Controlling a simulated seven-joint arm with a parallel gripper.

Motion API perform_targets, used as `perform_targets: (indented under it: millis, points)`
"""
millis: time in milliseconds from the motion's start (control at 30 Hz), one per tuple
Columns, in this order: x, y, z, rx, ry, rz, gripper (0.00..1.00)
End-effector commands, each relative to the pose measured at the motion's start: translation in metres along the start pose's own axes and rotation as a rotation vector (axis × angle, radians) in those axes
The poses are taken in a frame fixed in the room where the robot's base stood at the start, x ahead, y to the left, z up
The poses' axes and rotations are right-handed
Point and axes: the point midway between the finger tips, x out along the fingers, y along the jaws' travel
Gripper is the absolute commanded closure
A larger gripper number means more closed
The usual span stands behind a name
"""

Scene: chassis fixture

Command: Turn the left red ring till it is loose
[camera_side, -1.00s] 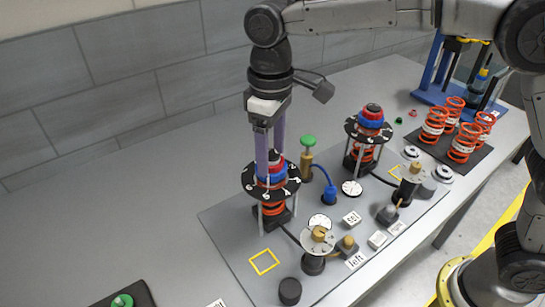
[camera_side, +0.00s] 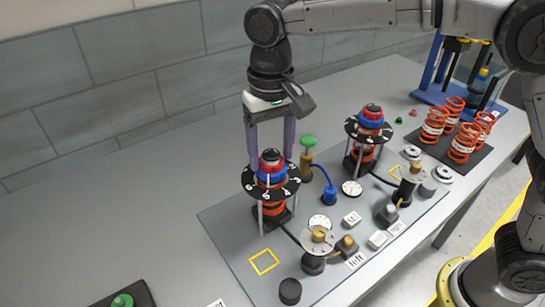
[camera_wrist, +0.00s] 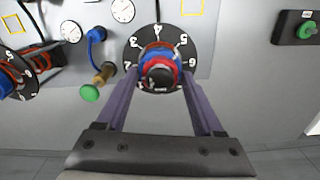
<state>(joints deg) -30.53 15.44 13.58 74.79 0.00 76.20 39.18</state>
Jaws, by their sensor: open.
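The left red ring (camera_side: 264,163) sits under a black cap and above a blue ring (camera_side: 271,178) on the left spring unit, over a black numbered dial (camera_side: 250,183). My gripper (camera_side: 271,160) points down over this unit, open, with its two purple fingers spread on either side of the cap and ring. In the wrist view, the red ring (camera_wrist: 147,66) shows around the black cap, between and slightly beyond the fingertips of my gripper (camera_wrist: 159,74). I cannot tell whether a finger touches the ring.
A second spring unit (camera_side: 370,128) stands to the right. A green-topped brass post (camera_side: 308,150), a blue fitting (camera_side: 329,195) and a white gauge (camera_side: 319,222) are close by. Orange springs (camera_side: 461,142) stand on a dark mat at the right. The table at left is mostly clear.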

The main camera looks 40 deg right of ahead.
Motion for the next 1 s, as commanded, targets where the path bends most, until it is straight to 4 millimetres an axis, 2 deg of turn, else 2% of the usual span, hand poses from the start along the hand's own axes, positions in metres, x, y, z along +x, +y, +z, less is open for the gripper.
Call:
perform_targets:
  millis: [1000]
  points:
    - [-0.0002,0.0,-0.0001,0.851,0.0,0.0,0.31]
